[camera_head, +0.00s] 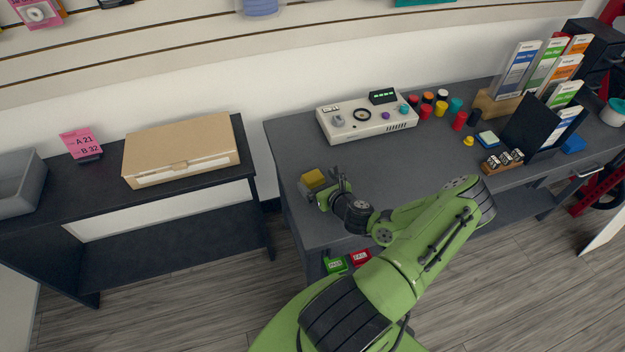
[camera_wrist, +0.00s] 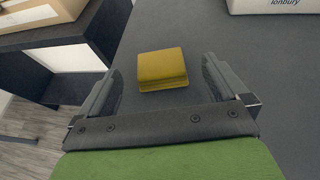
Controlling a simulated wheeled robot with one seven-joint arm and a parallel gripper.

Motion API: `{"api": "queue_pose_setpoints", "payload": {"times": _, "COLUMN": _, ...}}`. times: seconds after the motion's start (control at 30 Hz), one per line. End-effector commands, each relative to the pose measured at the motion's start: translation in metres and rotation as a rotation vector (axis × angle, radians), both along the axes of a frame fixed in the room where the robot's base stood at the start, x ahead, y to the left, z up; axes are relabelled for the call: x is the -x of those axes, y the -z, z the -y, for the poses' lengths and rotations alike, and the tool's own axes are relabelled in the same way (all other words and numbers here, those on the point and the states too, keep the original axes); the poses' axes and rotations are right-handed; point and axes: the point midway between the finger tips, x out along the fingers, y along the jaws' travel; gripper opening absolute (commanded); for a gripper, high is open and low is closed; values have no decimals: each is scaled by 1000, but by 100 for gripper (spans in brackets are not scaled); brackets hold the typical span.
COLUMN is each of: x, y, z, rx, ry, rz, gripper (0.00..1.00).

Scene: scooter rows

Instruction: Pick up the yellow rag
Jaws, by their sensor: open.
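The yellow rag (camera_head: 314,179) is a small folded square pad lying near the left end of the dark grey workbench (camera_head: 400,165). My gripper (camera_head: 325,190) is low over the bench, right beside the rag. In the wrist view the rag (camera_wrist: 162,69) lies ahead, between the lines of the two dark fingers. My gripper (camera_wrist: 162,85) is open, with a finger on each side and clear space between each finger and the rag. Nothing is held. In the head view my gripper partly covers the rag's near right edge.
A beige control box (camera_head: 366,119) stands behind on the bench. Several small coloured jars (camera_head: 428,106) and a dark brochure holder (camera_head: 530,125) are farther right. A lower dark table with a cardboard box (camera_head: 180,150) stands left, across a gap. The bench around the rag is clear.

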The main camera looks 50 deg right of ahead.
Motion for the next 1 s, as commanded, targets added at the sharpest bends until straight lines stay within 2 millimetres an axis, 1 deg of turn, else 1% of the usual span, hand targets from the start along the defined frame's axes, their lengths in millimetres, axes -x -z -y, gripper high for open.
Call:
{"api": "queue_pose_setpoints", "payload": {"times": 0.03, "x": -10, "y": 5, "z": 3, "rx": 4, "ry": -2, "rz": 2, "gripper": 100}}
{"api": "queue_pose_setpoints", "payload": {"times": 0.1, "x": -22, "y": 11, "z": 6, "rx": 4, "ry": -2, "rz": 2, "gripper": 100}}
{"api": "queue_pose_setpoints", "payload": {"times": 0.2, "x": -34, "y": 16, "z": 10, "rx": 2, "ry": -2, "rz": 1, "gripper": 100}}
{"api": "queue_pose_setpoints", "payload": {"times": 0.43, "x": -36, "y": 16, "z": 11, "rx": -1, "ry": -2, "rz": 0, "gripper": 100}}
{"api": "queue_pose_setpoints", "payload": {"times": 0.47, "x": -36, "y": 16, "z": 11, "rx": -1, "ry": -2, "rz": 0, "gripper": 97}}
{"api": "queue_pose_setpoints", "payload": {"times": 0.8, "x": -36, "y": 16, "z": 11, "rx": 0, "ry": -2, "rz": 0, "gripper": 45}}
{"api": "queue_pose_setpoints", "payload": {"times": 1.0, "x": -36, "y": 14, "z": 11, "rx": 1, "ry": -3, "rz": 1, "gripper": 45}}
